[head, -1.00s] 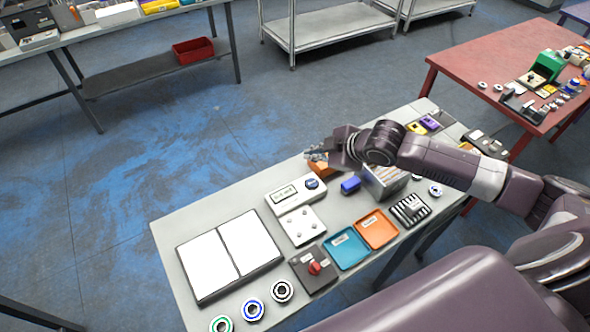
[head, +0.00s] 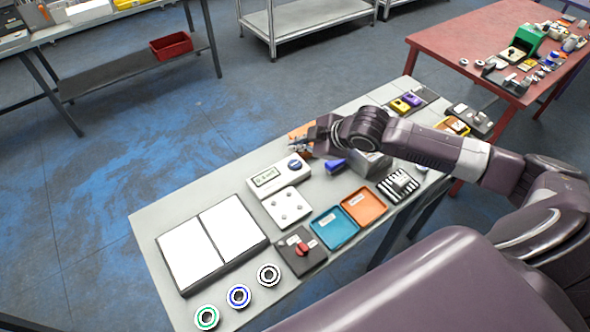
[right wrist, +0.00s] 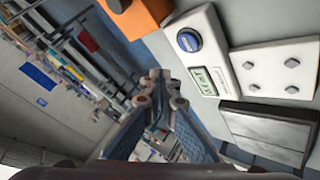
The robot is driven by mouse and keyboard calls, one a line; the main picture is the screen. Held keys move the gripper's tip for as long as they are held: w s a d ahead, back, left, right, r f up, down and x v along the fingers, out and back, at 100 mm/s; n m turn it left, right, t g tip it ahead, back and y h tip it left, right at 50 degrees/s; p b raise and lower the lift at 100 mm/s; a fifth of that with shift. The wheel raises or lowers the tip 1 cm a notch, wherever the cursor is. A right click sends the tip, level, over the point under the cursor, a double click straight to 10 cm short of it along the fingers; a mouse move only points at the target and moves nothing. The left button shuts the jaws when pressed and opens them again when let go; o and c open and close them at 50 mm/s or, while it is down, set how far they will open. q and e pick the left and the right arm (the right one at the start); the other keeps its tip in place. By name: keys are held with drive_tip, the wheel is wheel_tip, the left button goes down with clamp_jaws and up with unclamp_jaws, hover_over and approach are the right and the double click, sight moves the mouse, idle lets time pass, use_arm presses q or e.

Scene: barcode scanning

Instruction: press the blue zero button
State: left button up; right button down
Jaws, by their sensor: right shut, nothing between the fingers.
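The blue zero button (head: 293,164) is a round cap at the right end of the white scale's display unit (head: 268,181). The scale's small screen lies beside it. My right gripper (head: 298,146) is shut and empty, just behind the button in the head view and apart from it in the picture. In the right wrist view the closed fingertips (right wrist: 162,88) are below and left of the blue button (right wrist: 188,40). Their height above the scale is hard to tell. My left gripper is not in view.
A white plate with several pegs (head: 287,206) stands in front of the display unit. An orange block (head: 300,130) is close behind the gripper. A blue object (head: 335,166), teal tray (head: 334,228), orange tray (head: 364,206) and box with a red knob (head: 300,251) are nearby.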

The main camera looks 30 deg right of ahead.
sight(296, 165)
wheel_tip(296, 165, down, 4)
drive_tip(key=shift+r+b, duration=0.2)
drive_tip(key=shift+b, duration=0.7)
drive_tip(key=shift+f, duration=0.35)
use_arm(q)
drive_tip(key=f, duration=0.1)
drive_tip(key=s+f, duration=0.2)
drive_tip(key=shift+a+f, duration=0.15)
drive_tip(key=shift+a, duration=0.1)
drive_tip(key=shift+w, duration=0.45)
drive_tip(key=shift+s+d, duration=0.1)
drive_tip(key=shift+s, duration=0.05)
use_arm(e)
drive_tip(key=shift+f, duration=0.4)
